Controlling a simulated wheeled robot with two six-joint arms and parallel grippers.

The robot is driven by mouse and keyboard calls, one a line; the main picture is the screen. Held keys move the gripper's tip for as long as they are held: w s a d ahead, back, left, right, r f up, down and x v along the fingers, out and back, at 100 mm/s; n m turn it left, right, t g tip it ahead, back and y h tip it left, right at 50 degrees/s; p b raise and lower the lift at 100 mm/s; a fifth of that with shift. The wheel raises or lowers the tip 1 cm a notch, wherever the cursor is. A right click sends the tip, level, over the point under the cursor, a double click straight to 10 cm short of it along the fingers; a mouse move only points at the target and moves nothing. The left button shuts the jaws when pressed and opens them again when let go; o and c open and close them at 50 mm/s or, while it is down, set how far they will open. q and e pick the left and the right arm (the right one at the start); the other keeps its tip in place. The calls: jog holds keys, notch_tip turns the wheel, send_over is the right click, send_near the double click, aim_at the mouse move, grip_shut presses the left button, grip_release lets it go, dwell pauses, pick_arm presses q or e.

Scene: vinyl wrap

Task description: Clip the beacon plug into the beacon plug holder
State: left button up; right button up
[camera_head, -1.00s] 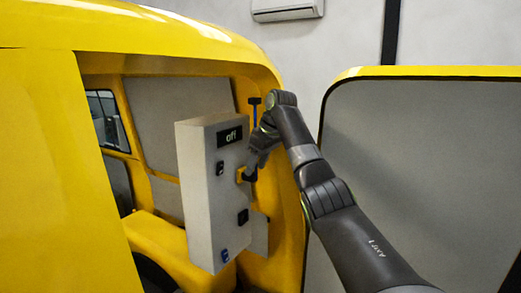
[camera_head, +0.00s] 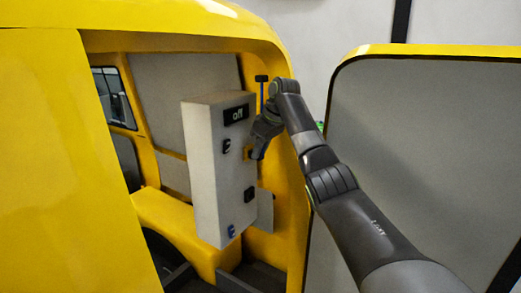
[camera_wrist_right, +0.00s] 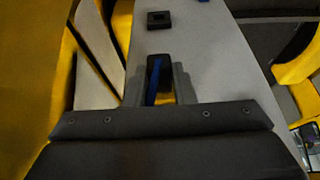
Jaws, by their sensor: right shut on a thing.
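A tall pale control box (camera_head: 205,165) with an "off" display stands in the yellow vehicle's opening. In the right wrist view my right gripper (camera_wrist_right: 158,88) is shut on a dark piece (camera_wrist_right: 158,64) with a blue strip, probably the beacon plug. Yellow shows just below it between the fingers. I cannot tell whether the piece is seated in a holder. My left gripper is not in view.
Black fittings (camera_head: 227,146) and (camera_head: 249,195) and a blue one (camera_head: 231,231) sit on the box face. A dark square socket (camera_wrist_right: 159,20) shows in the wrist view. A yellow-edged door panel (camera_head: 430,150) stands to the right of my arm.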

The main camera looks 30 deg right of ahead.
grip_shut()
jog(key=shift+s, duration=0.15)
jog(key=shift+s+d+b, duration=0.2)
jog(key=shift+s+b, duration=0.15)
jog(key=shift+b, duration=0.05)
